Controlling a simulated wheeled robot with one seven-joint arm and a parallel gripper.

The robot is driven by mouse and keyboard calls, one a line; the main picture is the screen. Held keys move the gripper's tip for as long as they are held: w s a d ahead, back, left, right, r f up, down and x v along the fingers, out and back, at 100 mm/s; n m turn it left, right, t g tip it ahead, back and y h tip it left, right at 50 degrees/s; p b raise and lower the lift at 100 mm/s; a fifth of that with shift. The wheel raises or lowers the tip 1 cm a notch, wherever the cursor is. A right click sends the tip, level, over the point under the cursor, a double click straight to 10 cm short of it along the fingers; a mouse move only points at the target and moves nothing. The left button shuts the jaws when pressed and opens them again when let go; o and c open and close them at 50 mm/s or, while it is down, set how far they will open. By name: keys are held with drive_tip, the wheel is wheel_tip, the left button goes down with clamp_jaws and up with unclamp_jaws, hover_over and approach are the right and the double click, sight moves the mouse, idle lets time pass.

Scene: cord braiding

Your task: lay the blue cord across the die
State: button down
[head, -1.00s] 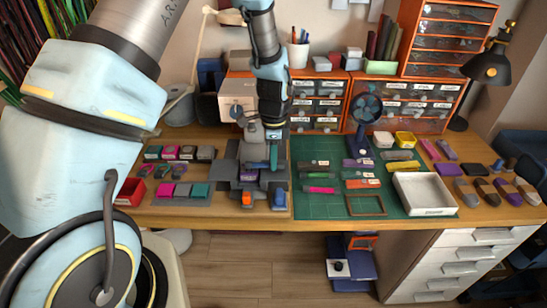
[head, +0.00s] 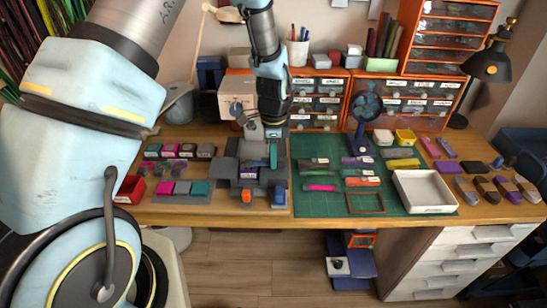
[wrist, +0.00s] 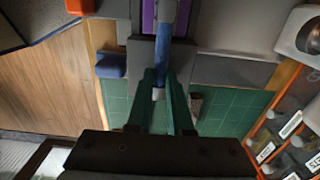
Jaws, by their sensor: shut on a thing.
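My gripper (head: 272,158) is over the right part of the dark grey die (head: 229,170) in the head view. In the wrist view, its two green fingers (wrist: 161,80) are closed on the blue cord (wrist: 166,38). The cord runs up the picture from the fingertips, over the grey die (wrist: 212,70). A pale tip of it shows between the fingers. Purple cord (wrist: 148,17) lies along the die beside the blue cord. In the head view the blue cord is mostly hidden by my gripper. I cannot tell whether it touches the die.
An orange block (head: 247,196) and a blue block (head: 278,196) stand at the die's front edge. The green mat (head: 310,207) to the right carries several small pieces, a brown frame (head: 366,203) and a white tray (head: 424,191). A blue fan (head: 364,125) stands behind the mat.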

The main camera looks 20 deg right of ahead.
drive_tip(key=shift+f, duration=0.15)
drive_tip(key=c, duration=0.7)
unclamp_jaws()
drive_tip(key=shift+c, duration=0.2)
wheel_tip(320, 180, up, 11)
drive_tip(key=b, duration=0.2)
drive_tip(key=shift+b, duration=0.4)
drive_tip(key=w+a+r+n, duration=0.15)
drive_tip(key=a+n, duration=0.25)
drive_tip(key=a, duration=0.4)
drive_tip(key=w+a+r+n, duration=0.1)
drive_tip(key=w+a+n, duration=0.1)
drive_tip(key=a+n, duration=0.4)
drive_tip(key=s+a+r+n, duration=0.1)
drive_tip(key=s+a+n, duration=0.2)
drive_tip(key=a+n, duration=0.3)
drive_tip(key=s+a+n+t, duration=0.1)
drive_tip(key=s+a+n, duration=0.2)
drive_tip(key=a, duration=0.9)
drive_tip(key=n, duration=0.3)
drive_tip(key=shift+s+a+r+t, duration=0.25)
drive_tip(key=shift+r+t, duration=0.05)
drive_tip(key=shift+r, duration=0.05)
